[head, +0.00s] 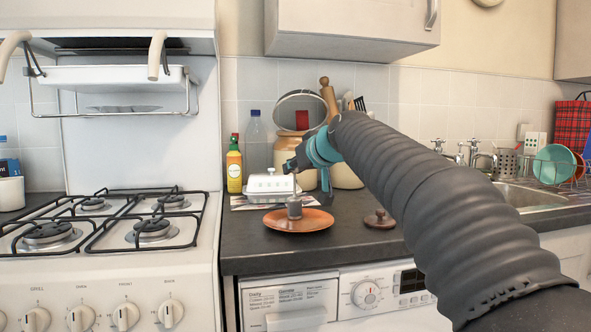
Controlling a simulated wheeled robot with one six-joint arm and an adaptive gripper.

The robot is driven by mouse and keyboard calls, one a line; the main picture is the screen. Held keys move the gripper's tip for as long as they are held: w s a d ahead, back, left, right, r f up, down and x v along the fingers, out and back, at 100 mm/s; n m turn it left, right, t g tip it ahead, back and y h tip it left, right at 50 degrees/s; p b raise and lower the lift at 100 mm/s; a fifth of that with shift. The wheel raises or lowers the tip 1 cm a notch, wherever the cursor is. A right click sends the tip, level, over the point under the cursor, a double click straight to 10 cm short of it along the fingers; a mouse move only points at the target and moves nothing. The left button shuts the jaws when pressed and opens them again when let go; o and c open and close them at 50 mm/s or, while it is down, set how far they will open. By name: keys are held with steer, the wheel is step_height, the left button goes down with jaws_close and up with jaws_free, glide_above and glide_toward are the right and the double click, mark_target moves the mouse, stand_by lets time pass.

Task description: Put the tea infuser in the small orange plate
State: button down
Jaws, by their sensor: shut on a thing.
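The small orange plate (275,223) lies on the dark counter near its front edge, left of the middle of the head view. The tea infuser (294,208), a small grey metal piece with a thin upright handle, is upright at the right part of the plate. I cannot tell whether it touches the plate or hangs just above it. My gripper (294,169) is above the plate, shut on the upper end of the infuser's handle. My arm comes in from the right and its teal wrist hides part of what lies behind.
A white butter dish (270,187) stands just behind the plate. A yellow bottle (234,168) and a clear bottle (256,140) stand behind it to the left. A brown lid (380,219) lies to the right. The stove (110,255) adjoins the counter on the left.

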steer(key=c, duration=1.1)
jaws_free()
steer(key=shift+o, duration=0.2)
steer(key=b+v, duration=0.1)
steer(key=v, duration=1.1)
steer(key=s+d+f+m+g+h, duration=0.2)
steer(key=s+d+f, duration=0.3)
steer(key=s+f, duration=0.5)
steer(key=s+d+f+m+g+h, duration=0.2)
steer(key=s+d+f, duration=0.2)
steer(key=s+f, duration=0.6)
steer(key=s+d+f+m+g+h, duration=0.2)
steer(key=s+d+f, duration=0.3)
steer(key=s+f, duration=0.6)
step_height(320, 180, down, 8)
steer(key=shift+d+f+h, duration=0.1)
steer(key=shift+d+h, duration=0.25)
steer(key=shift+h, duration=0.15)
